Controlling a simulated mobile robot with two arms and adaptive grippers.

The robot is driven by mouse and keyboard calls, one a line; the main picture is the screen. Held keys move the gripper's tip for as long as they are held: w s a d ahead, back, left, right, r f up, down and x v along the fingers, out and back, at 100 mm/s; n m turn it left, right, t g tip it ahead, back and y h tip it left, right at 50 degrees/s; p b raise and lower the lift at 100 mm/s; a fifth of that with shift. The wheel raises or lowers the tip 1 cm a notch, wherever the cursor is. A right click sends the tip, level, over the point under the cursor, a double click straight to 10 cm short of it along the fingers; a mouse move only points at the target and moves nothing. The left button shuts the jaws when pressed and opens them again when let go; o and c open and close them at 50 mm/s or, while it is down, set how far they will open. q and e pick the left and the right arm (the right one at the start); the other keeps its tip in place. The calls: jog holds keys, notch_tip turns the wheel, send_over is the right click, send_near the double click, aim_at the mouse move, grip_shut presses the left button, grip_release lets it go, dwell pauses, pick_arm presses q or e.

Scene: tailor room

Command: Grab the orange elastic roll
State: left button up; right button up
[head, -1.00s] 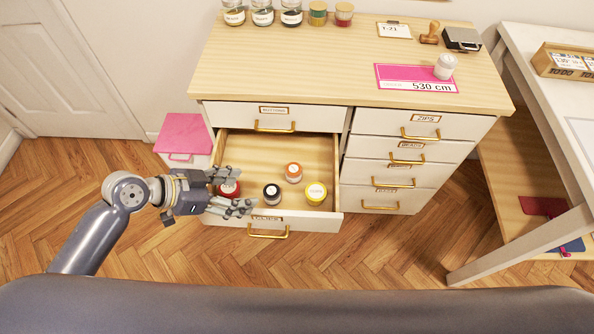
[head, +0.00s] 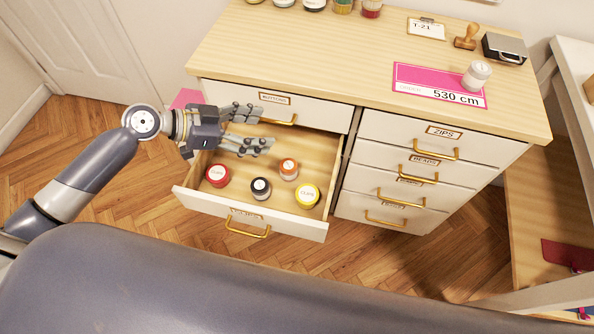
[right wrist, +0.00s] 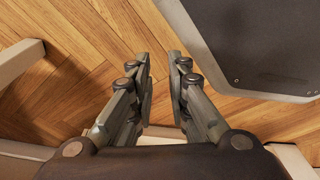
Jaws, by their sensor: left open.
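A small round container with an orange side and pale label (head: 288,169) stands in the open drawer (head: 228,222). I cannot tell whether it is the orange elastic roll, and no other orange roll shows clearly. My left gripper (head: 262,129) is open and empty, above the drawer's back part, beyond and left of the orange container. It does not appear to touch anything. My right gripper (right wrist: 161,60) shows only in the right wrist view. Its fingers are apart with nothing between them, over the floor.
Red (head: 217,175), black (head: 261,188) and yellow (head: 307,195) round containers stand in the drawer. The closed upper drawer (head: 250,96) is close behind my left gripper. A pink 530 cm card (head: 430,84) with a white jar (head: 477,73) lies on the cabinet top.

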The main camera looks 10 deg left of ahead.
pick_arm(q)
notch_tip(320, 180, down, 9)
jog(key=b, duration=0.8)
pick_arm(e)
jog(key=w, duration=0.8)
pick_arm(q)
jog(key=b, duration=0.7)
send_near(287, 166)
jog(key=x, duration=0.3)
jog(key=shift+d+r, duration=0.15)
jog(key=shift+r, duration=0.05)
jog(key=shift+f, duration=0.15)
jog(key=shift+w+d+f, duration=0.25)
jog(key=shift+d, duration=0.15)
jog(key=x, duration=0.6)
jog(key=shift+w+f+b, duration=0.2)
jog(key=shift+w+b, duration=0.05)
jog(key=shift+b, duration=0.05)
jog(key=c, duration=1.1)
pick_arm(e)
jog(key=w+a+r+t, duration=0.1)
jog(key=w+r, duration=0.4)
jog(key=r, duration=0.2)
